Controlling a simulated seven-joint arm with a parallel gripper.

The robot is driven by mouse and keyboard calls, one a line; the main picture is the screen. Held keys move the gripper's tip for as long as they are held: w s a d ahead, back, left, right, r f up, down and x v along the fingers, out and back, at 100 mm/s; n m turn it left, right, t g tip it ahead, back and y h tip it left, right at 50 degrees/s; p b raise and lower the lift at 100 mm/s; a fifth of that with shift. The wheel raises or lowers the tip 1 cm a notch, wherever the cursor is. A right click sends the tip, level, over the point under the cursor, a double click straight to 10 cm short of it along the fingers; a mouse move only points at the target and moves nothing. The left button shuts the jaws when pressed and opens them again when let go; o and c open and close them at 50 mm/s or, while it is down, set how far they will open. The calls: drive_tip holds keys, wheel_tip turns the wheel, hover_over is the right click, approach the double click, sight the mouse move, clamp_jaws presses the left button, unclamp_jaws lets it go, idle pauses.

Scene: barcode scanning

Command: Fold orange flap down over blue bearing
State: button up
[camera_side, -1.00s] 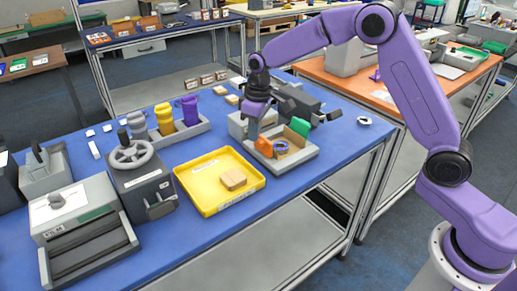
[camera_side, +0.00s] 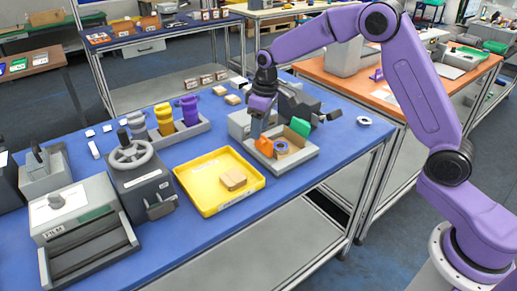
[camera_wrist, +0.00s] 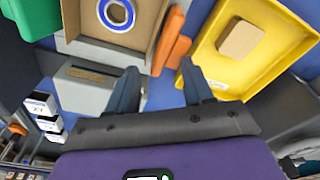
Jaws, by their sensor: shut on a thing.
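The blue bearing (camera_side: 281,147), a blue ring with a white inner ring, lies in an open tan box on a grey fixture (camera_side: 305,158). It also shows in the wrist view (camera_wrist: 117,13). The orange flap (camera_side: 265,146) stands up along the box's left side in the side view; the wrist view shows it (camera_wrist: 171,42) along the box's right side, not over the bearing. My gripper (camera_side: 257,133) points down beside the flap. In the wrist view my gripper (camera_wrist: 159,68) has its fingers at the flap, shut on it; the exact contact is hard to see.
A green flap (camera_side: 300,127) stands at the box's far side. A yellow tray (camera_side: 208,204) with a tan box (camera_side: 233,179) lies left of the fixture. Grey machines stand at the left and behind the fixture. A white-and-blue ring (camera_side: 364,120) lies to the right.

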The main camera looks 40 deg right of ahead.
drive_tip(key=o, duration=0.3)
drive_tip(key=shift+g+h, duration=0.4)
drive_tip(key=shift+g, duration=0.3)
drive_tip(key=d+f, duration=0.1)
drive_tip(key=s+d+f, duration=0.2)
drive_tip(key=f, duration=0.1)
drive_tip(key=shift+s+d, duration=0.1)
drive_tip(key=shift+d, duration=0.3)
drive_tip(key=shift+a+r, duration=0.3)
drive_tip(key=shift+a, duration=0.45)
drive_tip(key=c, duration=0.4)
drive_tip(key=shift+a+r, duration=0.3)
drive_tip(key=shift+a, duration=0.5)
drive_tip(key=shift+c, duration=0.7)
drive_tip(key=shift+a+r, duration=0.3)
drive_tip(key=shift+a, duration=0.6)
drive_tip(key=shift+a+r, duration=0.25)
drive_tip(key=shift+a, duration=0.65)
drive_tip(key=shift+a+r, duration=0.3)
drive_tip(key=shift+a, duration=0.6)
drive_tip(key=shift+r, duration=1.45)
clamp_jaws()
drive_tip(key=shift+w+d+r, duration=0.1)
drive_tip(key=shift+r, duration=1.3)
drive_tip(key=shift+w+d+r, duration=0.1)
drive_tip(key=shift+r, duration=1.25)
